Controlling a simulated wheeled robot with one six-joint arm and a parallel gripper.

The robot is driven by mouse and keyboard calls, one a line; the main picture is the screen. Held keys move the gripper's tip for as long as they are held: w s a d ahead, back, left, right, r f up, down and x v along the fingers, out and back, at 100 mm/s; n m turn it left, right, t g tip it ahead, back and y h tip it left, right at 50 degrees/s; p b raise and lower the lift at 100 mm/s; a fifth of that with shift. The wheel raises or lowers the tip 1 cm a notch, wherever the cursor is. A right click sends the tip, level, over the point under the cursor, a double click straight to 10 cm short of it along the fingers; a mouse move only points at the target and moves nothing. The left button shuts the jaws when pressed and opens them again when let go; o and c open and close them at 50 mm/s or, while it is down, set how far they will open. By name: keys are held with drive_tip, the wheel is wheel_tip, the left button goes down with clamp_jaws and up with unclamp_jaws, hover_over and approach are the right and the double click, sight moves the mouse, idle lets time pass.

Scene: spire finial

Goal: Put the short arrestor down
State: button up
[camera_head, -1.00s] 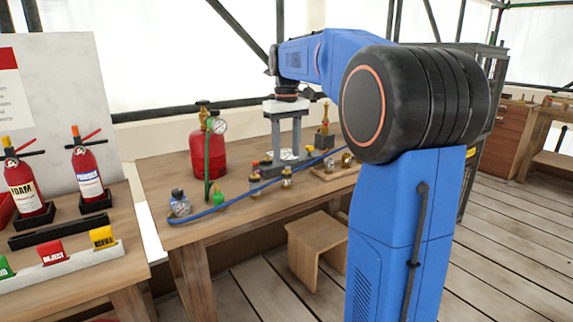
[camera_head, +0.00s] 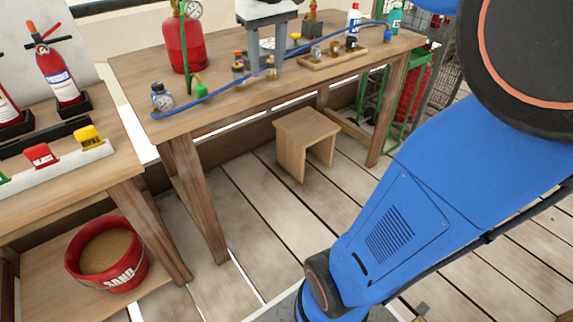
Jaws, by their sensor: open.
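My gripper (camera_head: 265,66) comes down from the top edge over the wooden bench, its two grey fingers open and apart. I see nothing clearly held between them. Small brass-and-grey fittings stand close to the fingers: one left of them (camera_head: 238,72) and one at the right finger (camera_head: 271,69). Others sit on a wooden rack (camera_head: 330,60) to the right. I cannot tell which fitting is the short arrestor. The fingers hide part of the bench behind them, and whether they touch anything is unclear.
A blue hose (camera_head: 220,95) runs along the bench (camera_head: 140,75) front. A stool (camera_head: 305,130) stands below. A red sand bucket (camera_head: 105,255) is on the left shelf.

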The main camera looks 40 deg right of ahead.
drive_tip(key=s+a+f+t, duration=0.1)
drive_tip(key=s+a+f, duration=0.2)
drive_tip(key=s+f, duration=0.5)
drive_tip(key=s+a+f+t, duration=0.2)
drive_tip(key=s+a+f, duration=0.2)
drive_tip(key=s+f, duration=0.5)
drive_tip(key=shift+s+a+f, duration=0.2)
drive_tip(key=shift+s+a, duration=0.1)
drive_tip(key=shift+s, duration=0.7)
